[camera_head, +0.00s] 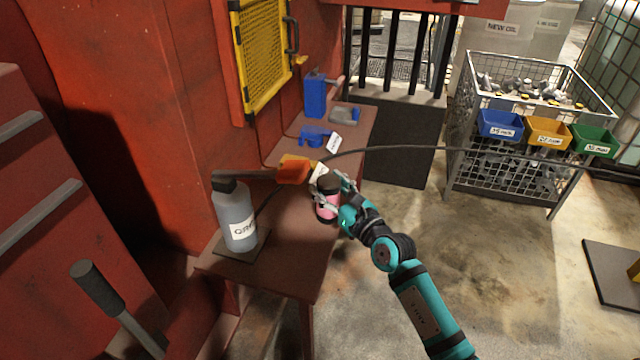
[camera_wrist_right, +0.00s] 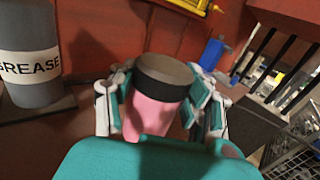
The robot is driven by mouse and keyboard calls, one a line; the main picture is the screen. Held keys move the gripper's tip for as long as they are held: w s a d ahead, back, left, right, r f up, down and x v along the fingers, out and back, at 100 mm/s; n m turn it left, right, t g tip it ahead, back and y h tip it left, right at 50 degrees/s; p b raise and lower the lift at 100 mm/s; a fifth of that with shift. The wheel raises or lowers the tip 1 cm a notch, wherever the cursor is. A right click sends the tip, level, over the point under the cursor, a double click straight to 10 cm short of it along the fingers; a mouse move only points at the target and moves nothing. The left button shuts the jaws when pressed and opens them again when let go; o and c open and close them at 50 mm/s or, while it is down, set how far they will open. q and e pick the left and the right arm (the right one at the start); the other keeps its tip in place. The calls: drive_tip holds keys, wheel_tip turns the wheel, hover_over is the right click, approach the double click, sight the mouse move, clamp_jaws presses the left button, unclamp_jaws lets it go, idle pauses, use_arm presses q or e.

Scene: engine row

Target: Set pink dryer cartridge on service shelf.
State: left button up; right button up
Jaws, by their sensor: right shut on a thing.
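The pink dryer cartridge (camera_head: 327,200) has a dark grey cap and stands upright at the right edge of the red-brown service shelf (camera_head: 290,262). I cannot tell whether its base touches the shelf. My right gripper (camera_head: 328,197) is shut on the cartridge, with one finger on each side of it. In the right wrist view the pink body (camera_wrist_right: 152,112) and dark cap show between the fingers (camera_wrist_right: 160,105), and the palm hides the lower part. My left gripper is in neither view.
A grey grease bottle (camera_head: 236,215) stands at the shelf's near end. A dark cable (camera_head: 430,148) crosses behind my right arm.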

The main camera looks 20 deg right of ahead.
drive_tip(key=shift+w+f+b, duration=0.2)
drive_tip(key=shift+w+f, duration=0.45)
drive_tip(key=shift+w, duration=0.35)
drive_tip(key=shift+w+f+b, duration=0.15)
drive_tip(key=shift+w+f, duration=0.55)
drive_tip(key=shift+w, duration=0.25)
drive_tip(key=shift+w+f+b, duration=0.2)
drive_tip(key=shift+w+f, duration=0.45)
drive_tip(key=shift+w, duration=0.35)
drive_tip(key=shift+f, duration=0.15)
drive_tip(key=o, duration=1.3)
drive_tip(key=v, duration=1.2)
